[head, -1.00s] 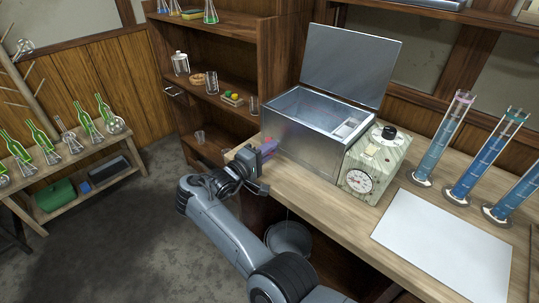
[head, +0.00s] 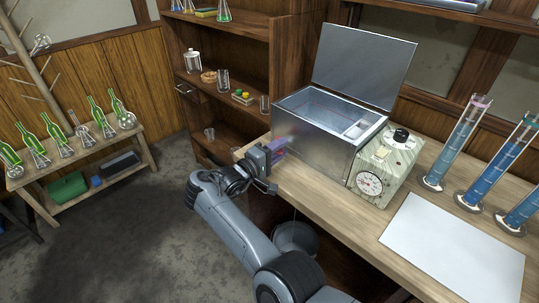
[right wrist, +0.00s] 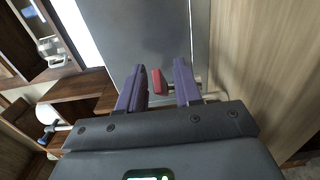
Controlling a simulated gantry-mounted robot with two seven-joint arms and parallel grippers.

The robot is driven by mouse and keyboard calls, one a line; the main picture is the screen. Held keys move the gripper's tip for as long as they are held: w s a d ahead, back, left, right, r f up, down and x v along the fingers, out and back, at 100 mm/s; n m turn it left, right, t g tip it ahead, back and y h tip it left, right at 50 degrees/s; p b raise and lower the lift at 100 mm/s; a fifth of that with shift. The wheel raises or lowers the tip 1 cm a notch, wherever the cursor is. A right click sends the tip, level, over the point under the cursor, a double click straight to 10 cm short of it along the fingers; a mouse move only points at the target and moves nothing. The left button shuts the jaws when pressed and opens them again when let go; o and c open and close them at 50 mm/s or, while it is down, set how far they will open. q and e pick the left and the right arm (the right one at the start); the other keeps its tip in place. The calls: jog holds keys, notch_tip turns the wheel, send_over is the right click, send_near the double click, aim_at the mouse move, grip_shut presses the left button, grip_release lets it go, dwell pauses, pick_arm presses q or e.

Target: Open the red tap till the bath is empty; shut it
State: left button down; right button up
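The bath is a metal box (head: 312,140) with its lid (head: 362,65) raised, standing on the bench. Its near wall fills the middle of the right wrist view (right wrist: 160,35). The red tap (right wrist: 159,82) shows in the right wrist view between the purple fingers of my right gripper (right wrist: 158,88). The fingers stand apart, with narrow gaps beside the tap handle. In the head view my right gripper (head: 278,148) is at the bath's left end and hides the tap. The water level inside is unclear. My left gripper is out of view.
A bucket (head: 295,238) is below the bench edge, with a thin pale line above it that I cannot identify. A dial box (head: 385,168) stands right of the bath. A shelf unit (head: 255,45) stands behind left.

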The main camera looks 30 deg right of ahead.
jog(key=shift+s+a+r+p, duration=0.15)
jog(key=shift+a+p, duration=0.05)
jog(key=shift+p, duration=0.5)
jog(key=shift+p+v, duration=1)
jog(key=shift+p, duration=0.15)
jog(key=shift+a, duration=0.25)
jog(key=shift+s+a+f, duration=0.1)
jog(key=shift+a+f, duration=0.1)
jog(key=shift+a, duration=0.05)
jog(key=shift+p+v, duration=0.45)
jog(key=shift+v, duration=0.45)
jog(key=shift+b+v, duration=0.7)
jog(key=shift+v, duration=2)
